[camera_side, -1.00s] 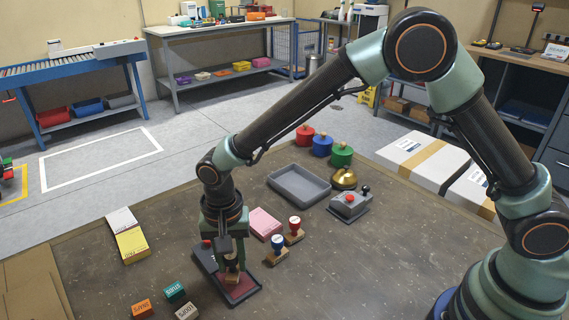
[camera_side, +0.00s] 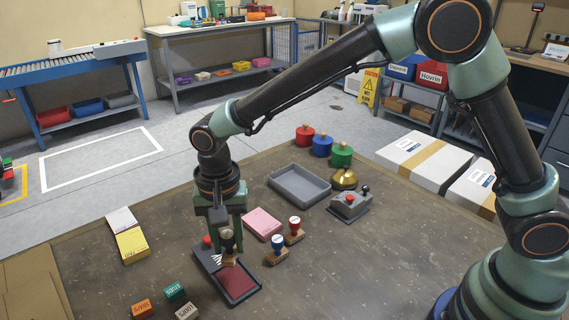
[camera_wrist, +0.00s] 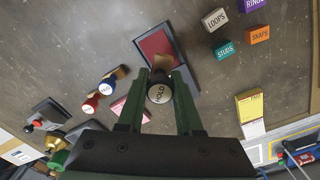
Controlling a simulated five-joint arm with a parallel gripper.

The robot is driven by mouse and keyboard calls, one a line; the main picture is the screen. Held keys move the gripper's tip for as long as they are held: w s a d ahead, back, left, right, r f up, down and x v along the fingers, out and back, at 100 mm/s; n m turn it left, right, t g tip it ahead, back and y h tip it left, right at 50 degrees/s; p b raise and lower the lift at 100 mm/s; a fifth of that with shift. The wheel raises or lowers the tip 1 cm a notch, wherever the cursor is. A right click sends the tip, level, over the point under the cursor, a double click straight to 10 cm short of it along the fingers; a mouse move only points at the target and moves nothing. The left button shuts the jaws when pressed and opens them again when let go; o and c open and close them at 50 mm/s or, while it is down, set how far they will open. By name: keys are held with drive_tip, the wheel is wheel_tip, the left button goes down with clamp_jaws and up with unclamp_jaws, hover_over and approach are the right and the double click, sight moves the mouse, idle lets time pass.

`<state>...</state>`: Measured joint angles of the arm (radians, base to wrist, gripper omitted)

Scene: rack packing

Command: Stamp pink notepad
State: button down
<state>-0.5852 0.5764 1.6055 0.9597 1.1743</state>
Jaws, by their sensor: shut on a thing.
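The pink notepad (camera_side: 262,224) lies flat on the table, behind and to the right of my gripper. In the wrist view the pink notepad (camera_wrist: 142,112) shows only in part, beside my left finger. My gripper (camera_side: 228,240) is shut on a stamp (camera_side: 228,259) with a dark handle and wooden base. In the wrist view the stamp's round top reads HOLD (camera_wrist: 159,93), between the fingers. The stamp is above the open red ink pad (camera_side: 236,281), near its far end. The stamp's underside is hidden.
A red-topped stamp (camera_side: 294,229) and a blue-topped stamp (camera_side: 278,249) stand right of the pink notepad. A grey tray (camera_side: 299,184) lies behind. Several small labelled blocks (camera_side: 174,292) sit at front left, and a yellow notepad (camera_side: 131,242) at left. The front right table is clear.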

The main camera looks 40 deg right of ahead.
drive_tip(key=w+d, duration=1.1)
drive_tip(key=d, duration=0.3)
hover_over(259, 219)
drive_tip(key=shift+f, duration=2.8)
drive_tip(key=shift+f, duration=0.65)
wheel_tip(259, 219, up, 7)
idle(0.4)
drive_tip(key=shift+r, duration=0.1)
idle(0.5)
